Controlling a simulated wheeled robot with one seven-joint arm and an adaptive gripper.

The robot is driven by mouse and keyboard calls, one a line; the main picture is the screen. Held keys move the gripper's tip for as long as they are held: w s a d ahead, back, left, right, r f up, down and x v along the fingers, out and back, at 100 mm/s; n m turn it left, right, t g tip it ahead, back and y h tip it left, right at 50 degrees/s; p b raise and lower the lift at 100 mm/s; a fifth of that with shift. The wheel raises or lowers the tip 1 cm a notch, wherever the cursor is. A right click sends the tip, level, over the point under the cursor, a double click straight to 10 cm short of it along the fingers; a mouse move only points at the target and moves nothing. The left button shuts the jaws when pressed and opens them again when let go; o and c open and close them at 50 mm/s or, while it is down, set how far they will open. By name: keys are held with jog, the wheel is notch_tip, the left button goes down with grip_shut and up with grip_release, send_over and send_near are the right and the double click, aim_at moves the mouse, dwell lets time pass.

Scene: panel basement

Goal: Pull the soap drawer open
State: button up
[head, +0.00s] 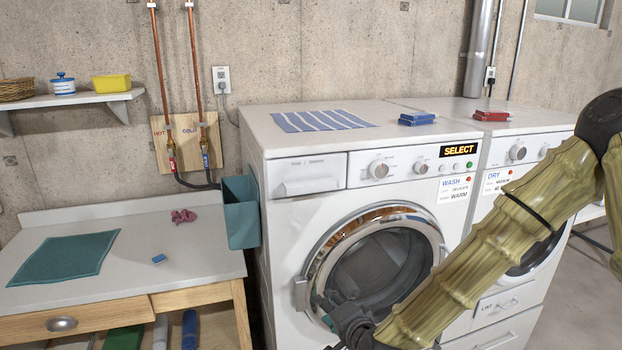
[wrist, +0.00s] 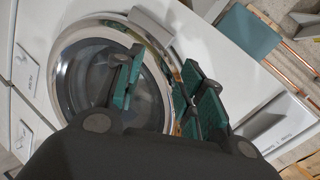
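The soap drawer (head: 309,175) is the white panel at the upper left of the washer's front, left of the knobs. Its front looks flush with the washer (head: 283,230), with a grip along its lower part. In the wrist view, the drawer (wrist: 275,128) lies at the lower right, tilted by the camera's turn. My gripper (head: 335,306) is in front of the lower left of the round door, below the drawer and apart from it. In the wrist view, the teal-padded fingers (wrist: 162,95) are spread with nothing between them.
The round washer door (head: 375,260) looks shut, its handle at the left rim. A teal bin (head: 241,213) hangs on the washer's left side, beside a table (head: 190,262). A dryer (head: 505,220) stands to the right. Space before the drawer looks clear.

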aim_at(312, 190)
jog(key=w+a+r+m+t+p, duration=0.1)
jog(key=w+r+m+t, duration=0.15)
jog(key=r, duration=0.95)
jog(key=w+r+m+t+p, duration=0.1)
jog(key=w+r+m+t, duration=0.15)
jog(key=r, duration=0.95)
jog(key=shift+n+y, duration=0.3)
jog(key=shift+n, duration=0.2)
jog(key=p+x, duration=0.3)
jog(key=x, duration=0.6)
jog(key=shift+w+f+p, duration=0.1)
jog(key=shift+w+p, duration=0.1)
jog(key=shift+p, duration=0.2)
jog(key=shift+w+a+f, duration=0.1)
jog(key=shift+w+a, duration=0.2)
jog(key=shift+w, duration=0.35)
grip_shut()
